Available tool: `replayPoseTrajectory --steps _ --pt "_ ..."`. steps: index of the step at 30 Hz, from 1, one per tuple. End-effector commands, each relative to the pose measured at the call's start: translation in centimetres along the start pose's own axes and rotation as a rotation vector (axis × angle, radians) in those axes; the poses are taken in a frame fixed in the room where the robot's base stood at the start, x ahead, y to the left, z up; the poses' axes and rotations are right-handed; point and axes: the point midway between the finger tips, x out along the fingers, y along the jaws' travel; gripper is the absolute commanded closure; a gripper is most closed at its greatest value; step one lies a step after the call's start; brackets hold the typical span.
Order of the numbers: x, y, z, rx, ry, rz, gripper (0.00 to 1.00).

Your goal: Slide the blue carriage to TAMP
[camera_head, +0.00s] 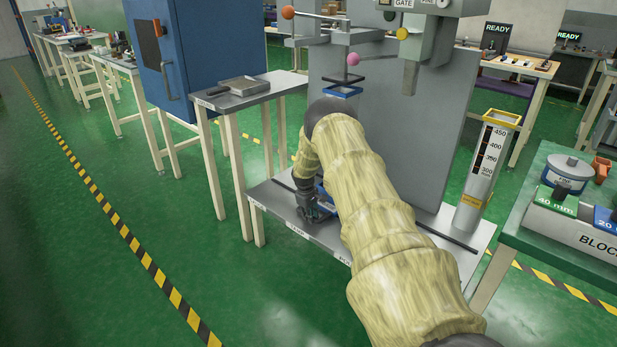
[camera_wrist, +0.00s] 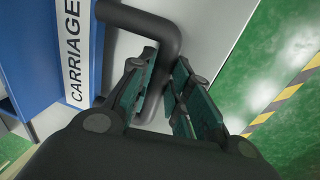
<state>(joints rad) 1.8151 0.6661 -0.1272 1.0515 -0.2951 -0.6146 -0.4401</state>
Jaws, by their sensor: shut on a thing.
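The blue carriage (camera_wrist: 45,50) fills the left of the wrist view, with a white CARRIAGE label and a dark bent handle (camera_wrist: 150,28). My gripper (camera_wrist: 168,82) has its fingers closed around the handle's bar. In the head view my gripper (camera_head: 312,210) is low over the grey bench shelf (camera_head: 275,200), at its left part. Only a small blue piece of the carriage (camera_head: 325,196) shows there; my arm hides most of it.
A tall gauge column (camera_head: 487,165) stands at the shelf's right end. A side table (camera_head: 240,98) with a metal pan is at left. A green-topped table (camera_head: 560,235) is at right.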

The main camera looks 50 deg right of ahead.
Motion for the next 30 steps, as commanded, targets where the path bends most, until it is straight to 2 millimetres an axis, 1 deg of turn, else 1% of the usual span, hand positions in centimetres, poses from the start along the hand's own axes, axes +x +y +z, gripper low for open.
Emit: replayPoseTrajectory --steps 4,5,6,8,17,20,25,30 --pt "0.1 0.1 0.1 0.0 -0.001 0.001 1.0" --pt "0.0 0.0 0.0 -0.001 -0.001 0.001 0.77" --pt "0.0 0.0 0.0 -0.001 -0.001 0.001 0.7" --pt "0.0 0.0 0.0 -0.001 -0.001 0.001 0.59" --pt "0.0 -0.1 -0.1 -0.002 -0.001 0.001 0.59" --pt "-0.3 -0.1 -0.1 -0.002 0.0 0.001 0.59" --pt "-1.7 0.0 -0.2 -0.002 0.001 0.001 0.59" --pt "-3.9 -0.1 -0.2 -0.002 0.002 0.001 0.59"
